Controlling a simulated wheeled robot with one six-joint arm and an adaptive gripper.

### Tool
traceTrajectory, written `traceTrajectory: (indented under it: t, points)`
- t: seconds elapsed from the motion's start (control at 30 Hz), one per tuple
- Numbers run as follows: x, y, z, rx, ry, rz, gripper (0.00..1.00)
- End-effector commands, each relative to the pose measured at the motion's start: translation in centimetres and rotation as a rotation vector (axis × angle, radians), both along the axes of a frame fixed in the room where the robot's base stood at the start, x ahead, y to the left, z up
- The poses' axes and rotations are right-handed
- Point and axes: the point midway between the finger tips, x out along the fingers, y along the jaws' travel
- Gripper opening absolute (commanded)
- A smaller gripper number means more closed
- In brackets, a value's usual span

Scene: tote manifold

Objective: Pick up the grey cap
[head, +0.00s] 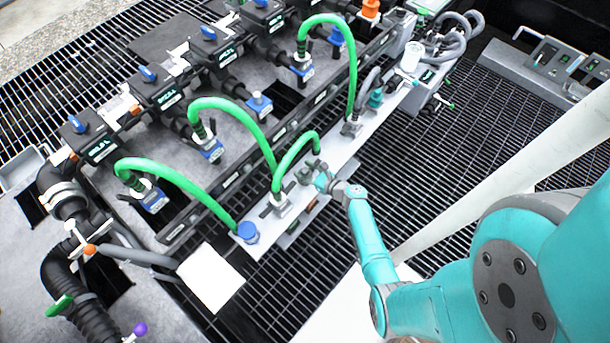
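My gripper (308,172) is at the end of the teal arm, low over the pale manifold strip (335,158), just right of a short green hose loop. It is small in the head view, and I cannot tell whether its fingers are open or shut. No grey cap can be made out for certain; grey shapes at the fingertips blend with the gripper, and one may be hidden there. A blue cap (247,232) sits at the near left end of the strip. A teal cap (376,98) and a whitish cylinder (411,56) stand toward its far end.
Green hoses (180,178) arch from the strip to valve blocks with blue knobs on the left. A white plate (211,277) lies near the front. Black pipes (85,290) stand at lower left. Open floor grating (440,160) lies right of the strip.

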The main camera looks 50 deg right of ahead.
Motion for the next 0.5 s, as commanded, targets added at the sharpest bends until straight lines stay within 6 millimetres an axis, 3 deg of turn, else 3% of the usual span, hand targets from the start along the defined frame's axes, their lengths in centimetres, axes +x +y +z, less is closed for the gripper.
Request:
traceTrajectory:
  t: [0.03,0.17,0.2,0.5]
  points:
    - [-0.01,0.0,0.0,0.0,0.0,0.0,0.35]
    - [-0.02,0.0,0.0,0.0,0.0,0.0,0.03]
    - [-0.02,-0.01,0.0,0.0,0.0,0.0,0.0]
    - [-0.02,-0.02,0.1,0.0,0.0,0.0,0.0]
